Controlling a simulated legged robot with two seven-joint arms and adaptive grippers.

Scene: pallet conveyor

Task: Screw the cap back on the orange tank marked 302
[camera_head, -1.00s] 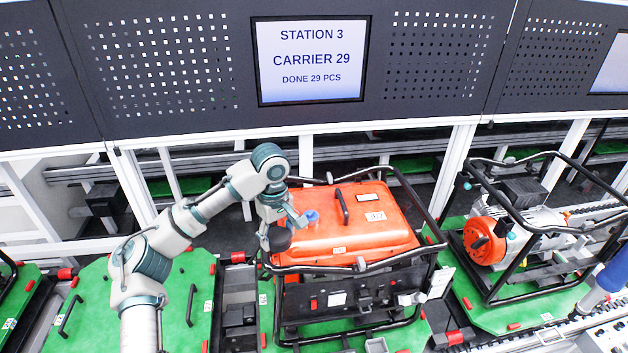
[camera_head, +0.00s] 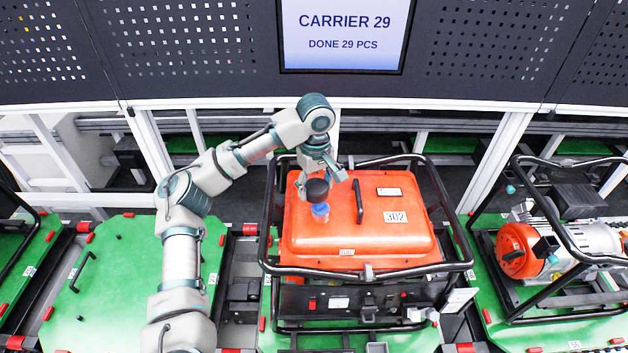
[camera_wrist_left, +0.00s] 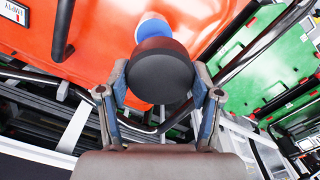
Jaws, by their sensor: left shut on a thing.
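The orange tank (camera_head: 300,240) marked 302 sits in a black tube frame at the middle of the head view. Its blue filler neck (camera_head: 320,211) stands on the top, left of the black handle. My left gripper (camera_head: 319,185) is shut on the black cap (camera_head: 316,191). The cap is at the top of the blue neck in the head view; whether they touch cannot be told. In the left wrist view the cap (camera_wrist_left: 160,75) sits between both fingers, with the blue neck (camera_wrist_left: 152,28) partly hidden behind it. My right gripper is not in view.
The black handle (camera_head: 359,202) rises from the tank top close to the neck. The frame's black bars (camera_head: 370,273) surround the tank. A second framed machine (camera_head: 515,250) stands at the right. A green pallet (camera_head: 130,285) at the left is mostly bare.

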